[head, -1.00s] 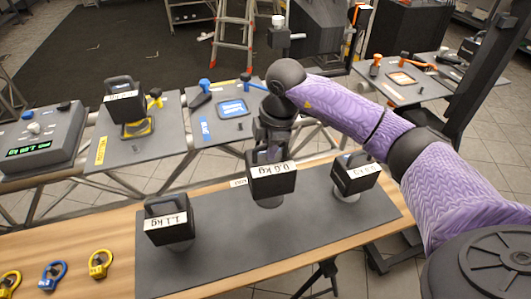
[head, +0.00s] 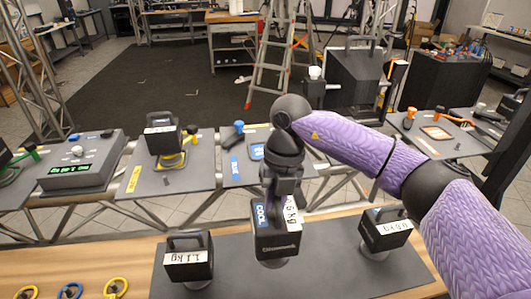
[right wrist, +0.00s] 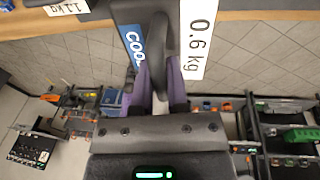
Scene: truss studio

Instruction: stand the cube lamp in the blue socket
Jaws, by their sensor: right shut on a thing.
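The held cube lamp (head: 277,243) is a dark block with a top handle, a blue "COOL" label and a white 0.6 kg label. My right gripper (head: 281,196) is shut on its handle above the dark mat. The right wrist view shows the handle (right wrist: 161,45) between the fingers. The lamp is about upright; I cannot tell how far its base is above the mat. The blue socket (head: 257,151) is a blue square on a grey panel marked BLUE, beyond the lamp and partly hidden by my arm. My left gripper is not in view.
Other cube lamps stand on the mat (head: 228,283), marked 1.1 kg (head: 188,262) at left and another (head: 385,232) at right. One more lamp (head: 163,140) stands in the yellow socket. A blue-headed lever (head: 238,130) stands beside the blue socket.

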